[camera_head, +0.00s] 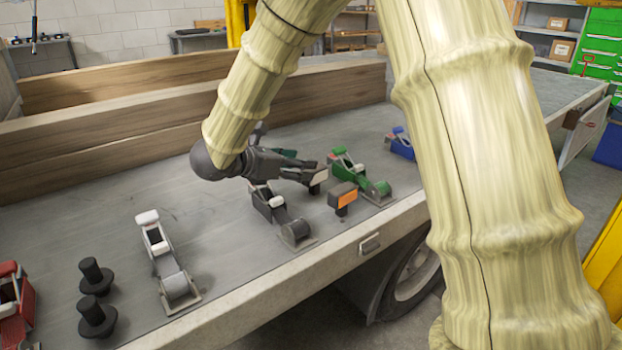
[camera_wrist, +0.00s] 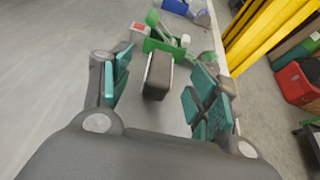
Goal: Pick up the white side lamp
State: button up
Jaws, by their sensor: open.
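A small dark lamp block (camera_wrist: 158,76) lies between the spread fingers in the wrist view, with a thin pale strip along its left edge. In the head view, a pale-faced block (camera_head: 319,178) shows at the fingertips and appears to be the white side lamp. My gripper (camera_wrist: 160,92) is open around it, with teal pads on both sides and a gap on each side. In the head view, my gripper (camera_head: 312,174) is low over the bed, partly hiding the lamp. An orange-faced lamp (camera_head: 346,199) stands just in front, towards the bed edge.
A green ratchet (camera_head: 346,166) lies just beyond the fingers, with a red-and-white lamp (camera_wrist: 139,33) beside it. Grey-and-white ratchets (camera_head: 294,229) (camera_head: 166,262), black knobs (camera_head: 97,315) and a red ratchet (camera_head: 12,303) lie on the bed. A blue ratchet (camera_head: 400,144) is farther off.

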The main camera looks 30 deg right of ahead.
aim_at(325, 169)
jog(key=x, duration=0.4)
jog(key=shift+d+f, duration=0.1)
jog(key=shift+f, duration=0.05)
jog(key=shift+s+f+p+x, duration=0.1)
jog(key=shift+s+p+x, duration=0.05)
jog(key=shift+x, duration=1.25)
jog(key=shift+s+f+p+x, duration=0.1)
jog(key=shift+f+p+x, duration=0.05)
jog(key=shift+x, duration=1.25)
jog(key=shift+c, duration=0.2)
jog(key=c, duration=1.2)
